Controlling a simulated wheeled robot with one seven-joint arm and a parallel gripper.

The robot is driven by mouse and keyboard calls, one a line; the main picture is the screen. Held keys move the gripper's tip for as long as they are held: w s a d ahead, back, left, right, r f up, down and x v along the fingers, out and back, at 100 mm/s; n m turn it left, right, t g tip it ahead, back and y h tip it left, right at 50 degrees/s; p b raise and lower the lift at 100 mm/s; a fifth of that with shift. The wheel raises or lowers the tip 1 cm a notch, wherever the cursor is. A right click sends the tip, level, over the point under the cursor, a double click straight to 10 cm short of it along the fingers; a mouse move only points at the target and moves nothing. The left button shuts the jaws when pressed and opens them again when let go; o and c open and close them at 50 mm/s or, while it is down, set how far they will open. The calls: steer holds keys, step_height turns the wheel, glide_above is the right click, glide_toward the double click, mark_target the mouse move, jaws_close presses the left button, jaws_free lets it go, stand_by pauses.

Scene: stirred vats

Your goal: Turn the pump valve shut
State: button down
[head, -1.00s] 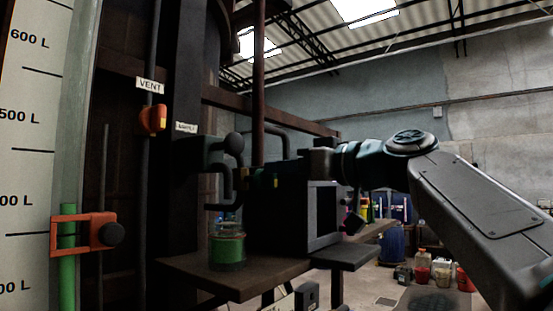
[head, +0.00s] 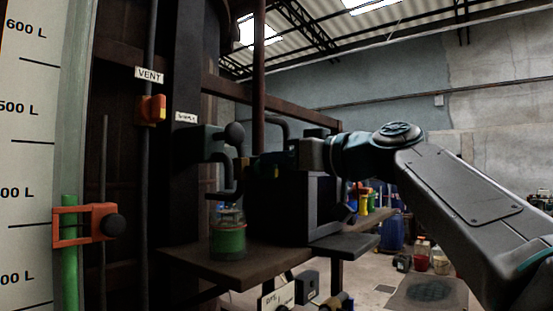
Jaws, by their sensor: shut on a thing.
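My gripper (head: 256,170) reaches in from the right, above a dark box, to the dark pipe fittings beside the column. Its jaws are shut on a small part there, which I take to be the pump valve's handle. The fingers and the dark box hide most of it, and I read no pump label. A small yellow-orange patch shows at the fingers. I cannot tell how far the valve is turned. An orange vent valve (head: 152,109) sits higher on a pipe at left, under a VENT label (head: 149,73), apart from my gripper.
A brown shelf (head: 200,264) carries a glass jar of green liquid (head: 228,238) and the dark box (head: 292,208) close below my gripper. A level gauge (head: 30,150) with an orange clamp (head: 70,226) stands at left. Floor at right holds barrels and containers.

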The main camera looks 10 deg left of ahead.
steer(key=shift+w+d+f+m+p, duration=0.15)
steer(key=shift+w+f+m+p, duration=0.15)
steer(key=shift+m, duration=2.65)
steer(key=shift+w+d+f+m+p, duration=0.1)
steer(key=shift+w+f+m+p, duration=0.2)
steer(key=shift+m, duration=2.6)
steer(key=shift+w+d+f+m+p, duration=0.15)
steer(key=shift+w+f+m+p, duration=0.15)
steer(key=shift+m, duration=2.65)
steer(key=shift+f, duration=0.1)
steer(key=c, duration=1.4)
jaws_free()
steer(key=shift+d, duration=0.1)
steer(key=shift+c, duration=0.2)
